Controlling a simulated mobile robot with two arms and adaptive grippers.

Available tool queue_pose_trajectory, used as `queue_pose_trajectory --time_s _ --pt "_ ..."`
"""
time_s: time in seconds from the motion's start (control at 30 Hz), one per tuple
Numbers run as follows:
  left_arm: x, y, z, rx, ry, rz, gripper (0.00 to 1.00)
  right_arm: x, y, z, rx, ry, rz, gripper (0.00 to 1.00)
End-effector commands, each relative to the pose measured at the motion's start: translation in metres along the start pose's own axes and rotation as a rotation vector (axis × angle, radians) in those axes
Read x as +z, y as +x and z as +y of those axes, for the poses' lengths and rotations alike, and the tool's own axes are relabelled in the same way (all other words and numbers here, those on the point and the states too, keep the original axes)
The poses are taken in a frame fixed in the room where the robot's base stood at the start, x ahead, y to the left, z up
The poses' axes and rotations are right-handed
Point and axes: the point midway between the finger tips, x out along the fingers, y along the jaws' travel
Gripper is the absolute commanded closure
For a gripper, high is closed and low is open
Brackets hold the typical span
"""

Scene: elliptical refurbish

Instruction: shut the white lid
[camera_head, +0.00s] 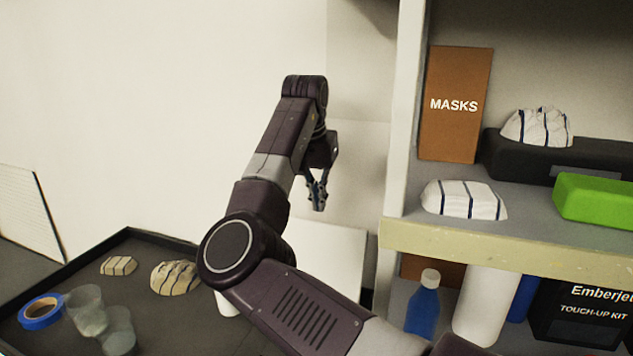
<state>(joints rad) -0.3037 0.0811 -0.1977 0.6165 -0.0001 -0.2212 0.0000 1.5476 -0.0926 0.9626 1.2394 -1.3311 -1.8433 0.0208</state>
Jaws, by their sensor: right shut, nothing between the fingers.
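A flat white panel (335,258), which looks like the white lid, is in the middle of the head view, behind my right arm. It appears tilted up, and its lower left part is hidden by the arm, so I cannot tell its exact angle or what it is hinged to. My right gripper (317,196) is shut and empty, pointing down above the panel's upper edge. It looks apart from the panel. My left gripper is not in view.
A shelf (440,236) on the right holds a brown MASKS box (456,120), striped cloth bags and a green block (598,200); a blue bottle (423,308) stands below.

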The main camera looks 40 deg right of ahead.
Motion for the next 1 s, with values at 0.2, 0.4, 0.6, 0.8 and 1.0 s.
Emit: queue_pose_trajectory --time_s 0.2,0.4,0.6,0.8,1.0 --pt "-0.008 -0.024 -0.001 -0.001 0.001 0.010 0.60 0.006 0.030 -0.002 -0.001 -0.001 0.002 1.00" --pt "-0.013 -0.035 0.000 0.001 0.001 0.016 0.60 0.028 0.023 -0.001 -0.001 0.000 0.001 1.00" --pt "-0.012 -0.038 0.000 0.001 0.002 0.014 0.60 0.037 0.022 0.000 0.000 0.000 0.001 1.00" --pt "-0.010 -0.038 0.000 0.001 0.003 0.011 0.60 0.038 0.023 0.000 0.001 0.001 0.001 1.00" --pt "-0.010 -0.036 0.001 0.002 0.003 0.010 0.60 0.037 0.023 0.001 0.000 0.000 0.006 1.00"
